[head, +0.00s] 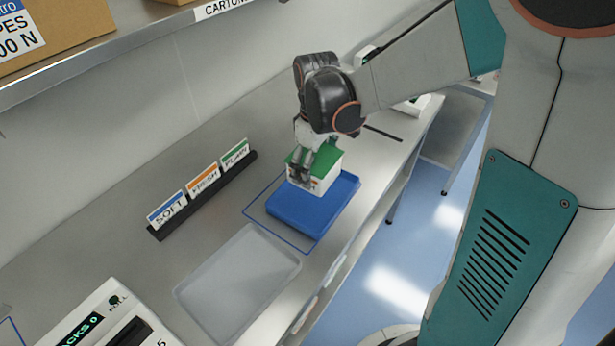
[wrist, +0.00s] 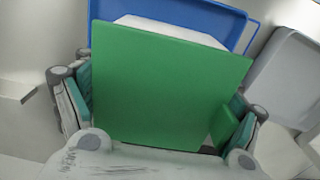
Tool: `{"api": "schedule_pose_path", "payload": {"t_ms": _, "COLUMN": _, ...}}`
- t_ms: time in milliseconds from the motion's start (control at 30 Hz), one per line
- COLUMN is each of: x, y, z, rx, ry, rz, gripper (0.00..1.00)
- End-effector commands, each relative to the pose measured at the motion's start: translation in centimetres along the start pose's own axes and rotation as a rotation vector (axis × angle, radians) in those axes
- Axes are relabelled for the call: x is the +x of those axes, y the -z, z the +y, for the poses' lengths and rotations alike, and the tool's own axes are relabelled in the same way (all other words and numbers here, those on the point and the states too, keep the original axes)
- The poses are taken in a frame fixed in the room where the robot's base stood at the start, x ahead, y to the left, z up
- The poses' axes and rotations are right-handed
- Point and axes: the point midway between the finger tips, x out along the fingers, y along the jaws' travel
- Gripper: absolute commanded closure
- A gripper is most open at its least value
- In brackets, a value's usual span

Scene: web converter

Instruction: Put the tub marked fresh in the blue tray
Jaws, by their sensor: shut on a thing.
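My gripper (head: 302,170) is shut on a white tub with a green lid (head: 322,158). Its fingers lie along two sides of the tub. The marking on the tub's side is too small to read, so I cannot tell whether it says fresh. In the wrist view the green lid (wrist: 165,88) fills the middle, between the fingers. The blue tray (head: 325,217) lies on the bench inside a blue outline, directly below the tub. It also shows behind the tub in the wrist view (wrist: 205,15). I cannot tell whether the tub touches the tray floor.
An empty grey tray (head: 235,280) lies in front of the blue one. A black rack (head: 170,228) holds cards, blue SOFT, orange FRESH (head: 204,180) and a green one. A white device (head: 105,325) stands at lower left. A shelf (head: 120,50) with cartons hangs above.

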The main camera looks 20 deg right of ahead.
Motion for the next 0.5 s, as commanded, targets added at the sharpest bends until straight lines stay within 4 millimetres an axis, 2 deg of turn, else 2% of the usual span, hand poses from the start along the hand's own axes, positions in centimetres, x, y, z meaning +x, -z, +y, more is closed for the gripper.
{"api": "schedule_pose_path", "payload": {"t_ms": 33, "x": 1.4, "y": 0.0, "z": 0.0, "rx": 0.000, "ry": 0.000, "rz": 0.000, "gripper": 0.63}}
{"api": "schedule_pose_path", "payload": {"t_ms": 100, "x": 2.5, "y": 0.1, "z": 0.0, "rx": 0.001, "ry": 0.000, "rz": 0.000, "gripper": 0.63}}
{"api": "schedule_pose_path", "payload": {"t_ms": 367, "x": 4.2, "y": 0.0, "z": 0.0, "rx": 0.001, "ry": 0.000, "rz": 0.000, "gripper": 0.63}}
{"api": "schedule_pose_path", "payload": {"t_ms": 500, "x": 6.0, "y": 0.0, "z": 0.0, "rx": 0.001, "ry": 0.000, "rz": 0.000, "gripper": 0.63}}
